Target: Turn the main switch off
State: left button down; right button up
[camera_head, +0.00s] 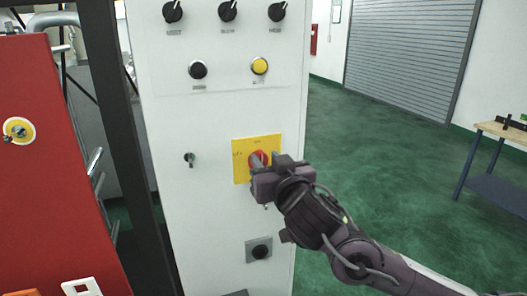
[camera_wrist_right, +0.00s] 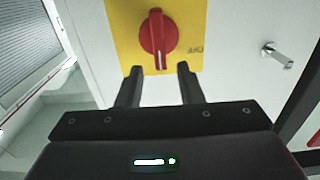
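The main switch is a red rotary knob (camera_head: 259,157) on a yellow plate (camera_head: 242,164) on the front of a white cabinet (camera_head: 214,190). In the right wrist view the red knob (camera_wrist_right: 158,36) fills the middle of the yellow plate (camera_wrist_right: 122,22). That view is upside down relative to the head view; the knob's white mark points down there, away from the "OFF" lettering at the side. My right gripper (camera_head: 262,170) is just in front of the knob and partly hides it. Its two fingers (camera_wrist_right: 158,70) are apart and empty, at the knob's marked end. My left gripper is not in view.
A key switch (camera_head: 189,158) is left of the plate. A black knob (camera_head: 259,251) is below it. Buttons (camera_head: 198,70) and several rotary knobs (camera_head: 228,11) are above. A red panel (camera_head: 50,190) stands at left. Green floor (camera_head: 400,150) is open at right, before a workbench (camera_head: 510,132).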

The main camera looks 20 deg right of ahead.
jog(key=shift+w+a+p, duration=0.1)
jog(key=shift+w+p, duration=0.25)
jog(key=shift+w, duration=0.95)
jog(key=c, duration=0.7)
jog(key=shift+f, duration=0.1)
grip_shut()
jog(key=shift+f, duration=0.1)
